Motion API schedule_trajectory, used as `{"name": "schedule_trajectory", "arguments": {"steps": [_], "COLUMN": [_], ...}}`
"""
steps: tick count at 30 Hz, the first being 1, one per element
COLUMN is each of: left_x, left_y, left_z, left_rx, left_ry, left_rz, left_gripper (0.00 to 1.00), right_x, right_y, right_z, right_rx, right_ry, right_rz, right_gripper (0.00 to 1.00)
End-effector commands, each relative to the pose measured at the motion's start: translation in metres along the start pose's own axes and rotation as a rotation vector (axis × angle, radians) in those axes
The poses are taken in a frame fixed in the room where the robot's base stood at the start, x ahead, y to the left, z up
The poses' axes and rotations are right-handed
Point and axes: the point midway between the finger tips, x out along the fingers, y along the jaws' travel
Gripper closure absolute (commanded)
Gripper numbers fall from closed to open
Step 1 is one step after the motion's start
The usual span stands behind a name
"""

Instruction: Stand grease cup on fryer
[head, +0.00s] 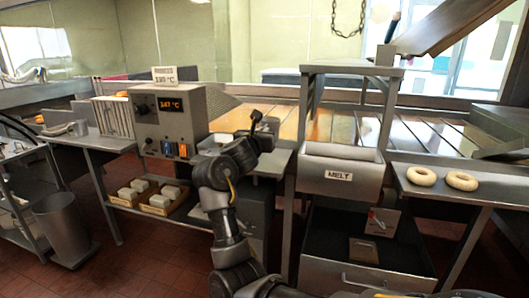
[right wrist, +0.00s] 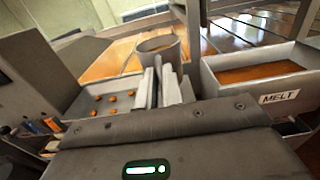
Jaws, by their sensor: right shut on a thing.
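The grease cup (right wrist: 174,45) is a grey open-topped cylinder with a brownish inside, roughly upright in the right wrist view. My right gripper (right wrist: 164,85) is shut on it, with the two pale fingers at its near side. In the head view my right gripper (head: 261,124) is above the metal counter, just right of the fryer; the cup is hard to make out there. The fryer has a grey control box (head: 147,124) with an orange "147 °C" display. Its shallow basin (right wrist: 78,107), holding several orange-brown pieces, lies left of the fingers in the wrist view. My left gripper is not in view.
A "MELT" trough (head: 318,177) with an orange-brown filling stands right of the gripper. Two doughnuts (head: 462,180) lie on the right shelf. Boxes of pale blocks (head: 160,201) sit below the fryer. A grey bin (head: 63,229) stands at left.

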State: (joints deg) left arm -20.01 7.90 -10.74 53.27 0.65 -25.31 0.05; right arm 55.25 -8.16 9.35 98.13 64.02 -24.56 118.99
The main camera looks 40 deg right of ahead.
Motion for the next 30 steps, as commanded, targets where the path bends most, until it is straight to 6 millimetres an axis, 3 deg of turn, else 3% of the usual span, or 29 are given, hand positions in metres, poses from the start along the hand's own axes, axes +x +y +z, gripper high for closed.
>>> {"name": "schedule_trajectory", "arguments": {"steps": [3,9,19,24,30], "left_x": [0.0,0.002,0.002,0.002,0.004], "left_y": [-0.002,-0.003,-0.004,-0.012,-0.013], "left_z": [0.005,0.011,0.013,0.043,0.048], "left_rx": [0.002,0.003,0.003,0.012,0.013], "left_ry": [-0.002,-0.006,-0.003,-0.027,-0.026], "left_rz": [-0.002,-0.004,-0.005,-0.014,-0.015], "left_gripper": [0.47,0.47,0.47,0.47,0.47], "right_x": [0.019,0.037,0.049,0.049,0.048], "right_y": [-0.001,0.0,-0.001,0.0,0.0], "right_z": [-0.024,-0.044,-0.059,-0.081,-0.087], "right_rx": [-0.007,-0.002,-0.004,-0.003,0.002], "right_ry": [0.001,-0.002,0.0,-0.002,-0.003], "right_rz": [-0.002,0.001,0.0,0.0,0.001], "right_gripper": [1.0,1.0,1.0,1.0,1.0]}}
